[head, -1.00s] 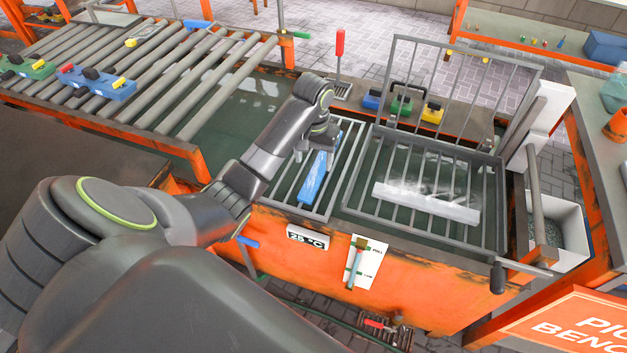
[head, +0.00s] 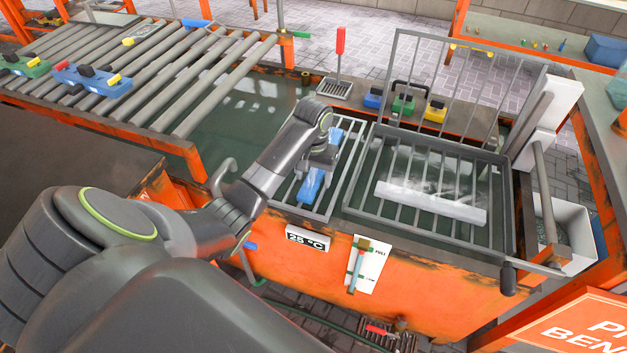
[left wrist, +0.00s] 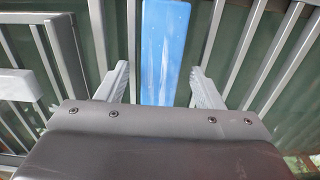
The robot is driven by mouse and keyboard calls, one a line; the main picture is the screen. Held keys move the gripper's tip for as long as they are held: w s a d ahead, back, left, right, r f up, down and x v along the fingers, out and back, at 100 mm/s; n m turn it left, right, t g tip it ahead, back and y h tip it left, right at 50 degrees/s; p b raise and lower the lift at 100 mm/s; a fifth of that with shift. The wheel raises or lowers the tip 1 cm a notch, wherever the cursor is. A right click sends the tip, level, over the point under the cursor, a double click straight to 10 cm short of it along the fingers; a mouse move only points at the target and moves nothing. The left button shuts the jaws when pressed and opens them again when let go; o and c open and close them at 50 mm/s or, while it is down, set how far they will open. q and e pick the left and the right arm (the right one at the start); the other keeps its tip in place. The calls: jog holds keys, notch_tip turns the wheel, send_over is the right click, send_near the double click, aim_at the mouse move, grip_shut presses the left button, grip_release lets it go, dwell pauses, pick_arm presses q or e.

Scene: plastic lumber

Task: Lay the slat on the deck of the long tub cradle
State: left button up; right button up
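A long blue slat (head: 311,186) lies lengthwise on the grey bars of the narrow rack (head: 348,165) at the left of the orange tub (head: 400,275). My left gripper (head: 318,165) is over the slat and hides its middle. In the left wrist view the fingers (left wrist: 160,88) are spread, with the blue slat (left wrist: 163,50) between them and a gap on each side. Whether the slat touches the rack all along is hidden. My right gripper is not in view.
A roller conveyor (head: 185,85) with coloured blocks stands left. A red-handled tool (head: 340,45) stands upright behind the tub.

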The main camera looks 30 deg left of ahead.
aim_at(314, 177)
pick_arm(q)
jog(key=c, duration=1.1)
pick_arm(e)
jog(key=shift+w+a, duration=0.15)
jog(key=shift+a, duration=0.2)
